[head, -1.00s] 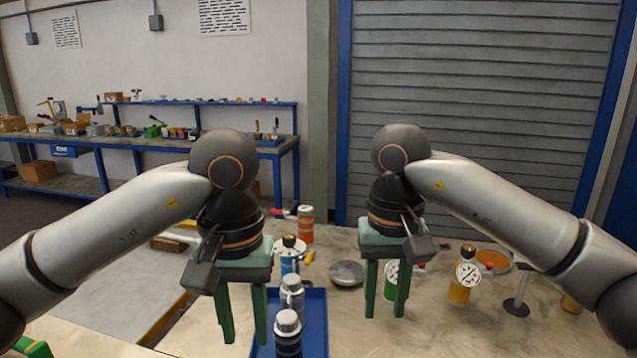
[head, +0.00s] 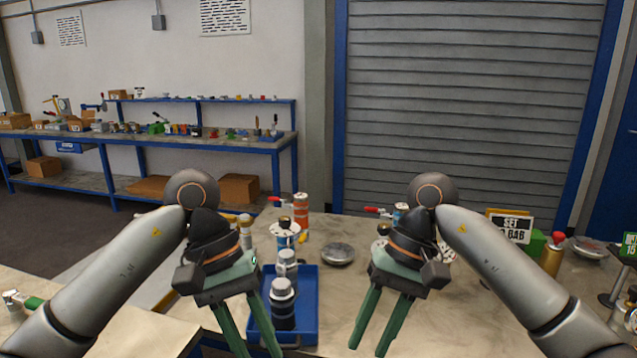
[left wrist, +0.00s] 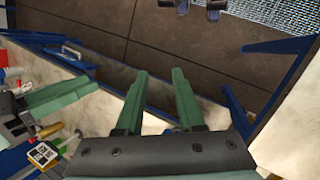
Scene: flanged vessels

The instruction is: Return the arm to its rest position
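Both my arms reach forward with the hands pitched down. My left gripper (head: 252,345) is in the lower middle of the head view, its green fingers parted, overlapping the blue tray in the picture. In the left wrist view its fingers (left wrist: 157,78) stand apart with nothing between them. My right gripper (head: 370,338) is over the bare table right of the tray, its two green fingers apart and empty. Two grey-capped flanged vessels, one nearer (head: 283,305) and one farther (head: 286,262), stand upright in the blue tray (head: 309,318).
An orange vessel (head: 301,212) and a blue-and-white vessel (head: 284,236) stand behind the tray. A round metal disc (head: 338,254) lies on the table (head: 330,295). A sign (head: 512,228) and a gold vessel (head: 551,257) stand at right, near my right forearm.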

